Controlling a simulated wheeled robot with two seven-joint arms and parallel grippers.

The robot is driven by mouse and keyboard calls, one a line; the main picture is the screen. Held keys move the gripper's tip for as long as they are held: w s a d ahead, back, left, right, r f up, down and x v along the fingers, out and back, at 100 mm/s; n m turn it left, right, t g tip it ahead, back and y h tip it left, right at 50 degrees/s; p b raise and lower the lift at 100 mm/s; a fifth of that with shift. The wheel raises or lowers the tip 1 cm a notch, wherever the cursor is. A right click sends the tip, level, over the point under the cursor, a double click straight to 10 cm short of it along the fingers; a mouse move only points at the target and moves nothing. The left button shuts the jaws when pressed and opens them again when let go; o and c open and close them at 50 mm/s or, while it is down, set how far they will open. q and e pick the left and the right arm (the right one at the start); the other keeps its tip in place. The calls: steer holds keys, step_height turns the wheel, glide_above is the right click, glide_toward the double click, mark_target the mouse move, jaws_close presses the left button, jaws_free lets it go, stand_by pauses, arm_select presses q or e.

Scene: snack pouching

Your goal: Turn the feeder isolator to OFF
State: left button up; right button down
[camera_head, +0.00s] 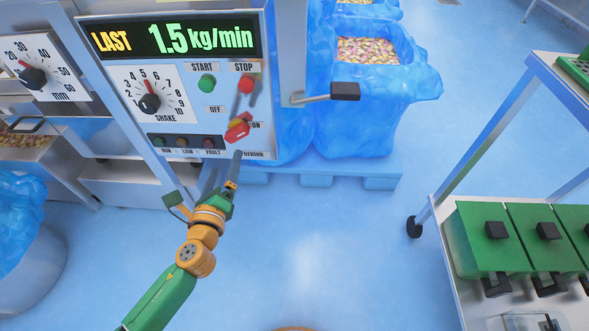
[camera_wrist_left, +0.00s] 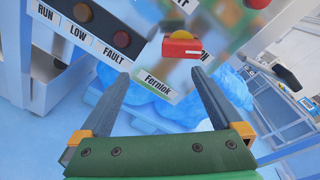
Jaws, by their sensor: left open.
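The feeder isolator is a red rotary handle (camera_head: 237,131) with yellow at its base, low on the right of the feeder's control panel (camera_head: 190,123). The OFF label (camera_head: 215,110) is above and left of it; the ON label (camera_head: 254,126) is to its right. I cannot tell which setting the handle points to. My left gripper (camera_head: 222,166) is just below the handle, open and empty. In the left wrist view the red handle (camera_wrist_left: 184,47) lies beyond the spread fingers (camera_wrist_left: 160,75), apart from both. My right gripper is not in view.
The green START button (camera_head: 207,84) and red STOP button (camera_head: 245,84) sit above the isolator. The SHAKE dial (camera_head: 150,103) is to the left. A black-ended lever (camera_head: 343,91) sticks out right of the panel. Blue-lined bins stand behind; the floor (camera_head: 320,235) is clear.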

mark_target(234, 136)
arm_select(q)
steer(key=shift+m+t+h, duration=0.4)
steer(key=shift+m+t, duration=0.2)
steer(key=shift+m, duration=0.3)
steer(key=w+r, duration=0.1)
steer(key=w, duration=0.1)
steer(key=w+d+r, duration=0.1)
steer(key=w, duration=0.4)
steer(key=shift+w+d+r, duration=0.1)
steer(key=shift+d+r, duration=0.2)
steer(key=shift+r, duration=0.1)
steer(key=c, duration=1.2)
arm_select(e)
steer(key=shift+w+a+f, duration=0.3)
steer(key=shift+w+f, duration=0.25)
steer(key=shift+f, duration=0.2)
